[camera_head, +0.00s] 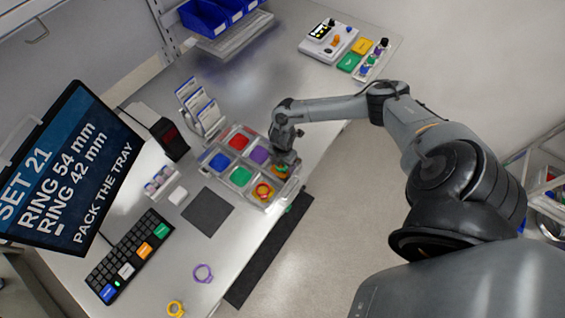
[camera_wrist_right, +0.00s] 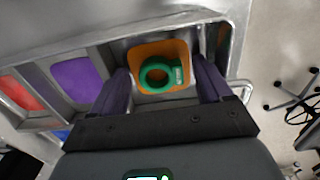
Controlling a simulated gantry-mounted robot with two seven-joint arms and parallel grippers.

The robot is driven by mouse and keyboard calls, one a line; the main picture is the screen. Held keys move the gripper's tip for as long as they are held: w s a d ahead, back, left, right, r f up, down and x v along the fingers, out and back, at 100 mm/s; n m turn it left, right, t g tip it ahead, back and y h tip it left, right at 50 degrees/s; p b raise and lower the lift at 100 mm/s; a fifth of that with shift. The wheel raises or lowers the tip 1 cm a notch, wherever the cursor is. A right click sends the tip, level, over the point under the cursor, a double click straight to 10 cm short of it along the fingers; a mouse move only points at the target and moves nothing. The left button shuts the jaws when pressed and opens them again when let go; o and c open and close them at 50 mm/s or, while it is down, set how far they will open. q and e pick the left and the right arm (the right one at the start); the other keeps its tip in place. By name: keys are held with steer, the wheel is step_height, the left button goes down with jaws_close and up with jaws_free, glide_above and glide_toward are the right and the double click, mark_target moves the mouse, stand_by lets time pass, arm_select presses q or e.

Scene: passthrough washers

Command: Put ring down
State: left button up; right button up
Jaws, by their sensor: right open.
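A grey compartment tray (camera_head: 248,198) with coloured pads lies on the table. My right gripper (camera_head: 285,163) reaches down into its right corner compartment. In the right wrist view, my right gripper (camera_wrist_right: 162,80) is open, with one dark finger on each side of a green ring (camera_wrist_right: 156,76). The ring lies on an orange pad (camera_wrist_right: 177,49) in that compartment, and a gap shows between it and each finger. In the head view the gripper partly hides this compartment. My left gripper is not in view.
A compartment nearby holds a red and yellow ring (camera_head: 263,191). A purple ring (camera_head: 203,273) and a yellow ring (camera_head: 176,309) lie near the table's front edge. A dark mat (camera_head: 208,212), a keyboard (camera_head: 130,257) and a monitor (camera_head: 62,170) stand left of the tray.

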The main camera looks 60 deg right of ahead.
steer(key=shift+r, duration=0.25)
step_height(320, 180, up, 10)
steer(key=w+a+r+m+t+y, duration=0.1)
steer(key=a+t, duration=0.2)
steer(key=a, duration=1.1)
steer(key=w+a+r+m+t+y, duration=0.1)
steer(key=w+a+t+y, duration=0.15)
steer(key=a, duration=1.25)
steer(key=s+d+r+m+g+h, duration=0.1)
steer(key=s+d+r+m, duration=0.1)
steer(key=s+m, duration=0.4)
steer(key=s+d+r+m+g+h, duration=0.1)
steer(key=s+d+r+m+h, duration=0.1)
steer(key=s+m, duration=0.4)
steer(key=shift+s+d+r, duration=0.65)
steer(key=shift+s+d, duration=0.15)
steer(key=shift+d, duration=0.25)
